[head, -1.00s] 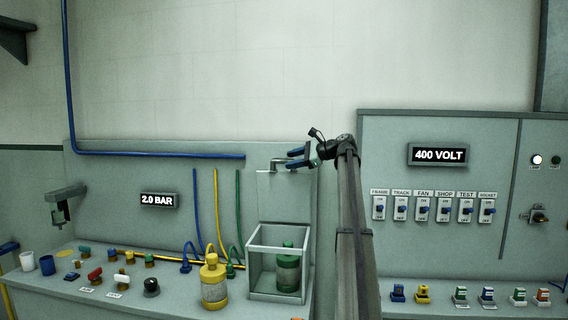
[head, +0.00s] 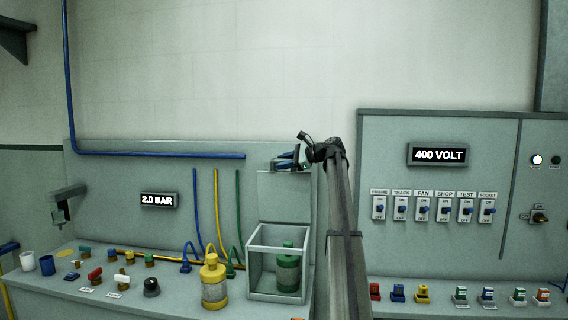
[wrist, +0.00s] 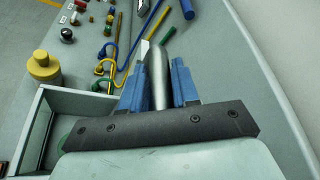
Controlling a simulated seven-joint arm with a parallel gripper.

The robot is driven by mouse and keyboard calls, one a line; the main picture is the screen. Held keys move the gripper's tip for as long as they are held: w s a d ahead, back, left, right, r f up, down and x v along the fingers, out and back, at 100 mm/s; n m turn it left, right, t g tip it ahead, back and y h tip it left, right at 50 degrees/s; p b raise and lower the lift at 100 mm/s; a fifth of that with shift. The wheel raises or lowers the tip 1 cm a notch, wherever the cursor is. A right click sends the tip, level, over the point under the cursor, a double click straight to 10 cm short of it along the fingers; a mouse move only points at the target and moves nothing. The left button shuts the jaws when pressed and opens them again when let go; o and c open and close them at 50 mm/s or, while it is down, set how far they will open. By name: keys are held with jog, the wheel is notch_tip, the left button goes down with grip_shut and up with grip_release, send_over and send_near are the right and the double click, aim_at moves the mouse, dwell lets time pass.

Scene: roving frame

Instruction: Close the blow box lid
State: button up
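The blow box (head: 265,289) is an open-fronted grey box on the bench, with a green bottle (head: 288,268) inside. My gripper (head: 287,160) is at the lid's top edge. In the wrist view its two blue fingers (wrist: 158,85) lie on either side of a grey bar, the lid handle (wrist: 158,82). Whether the fingers press on the handle cannot be made out. In the head view my gripper largely hides the handle.
A yellow bottle (head: 213,283) stands just left of the box, with hoses and hooks behind it. Several valves and knobs sit further left on the bench. A 400 VOLT switch panel (head: 437,155) is right of my arm. The air above the lid is free.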

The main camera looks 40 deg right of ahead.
grip_shut()
jog(key=shift+s+a, duration=0.1)
jog(key=s+a+f+n+t, duration=0.3)
jog(key=s+a+f+n, duration=0.4)
jog(key=s+a+f, duration=0.4)
jog(key=s+a+f+n+t, duration=0.1)
jog(key=s+a+f, duration=0.1)
jog(key=f, duration=0.5)
jog(key=s+a+f+n, duration=0.2)
jog(key=f, duration=0.5)
jog(key=shift+f+t, duration=0.25)
jog(key=shift+t, duration=0.15)
jog(key=shift+o, duration=2.4)
grip_release()
jog(key=shift+s+a, duration=0.1)
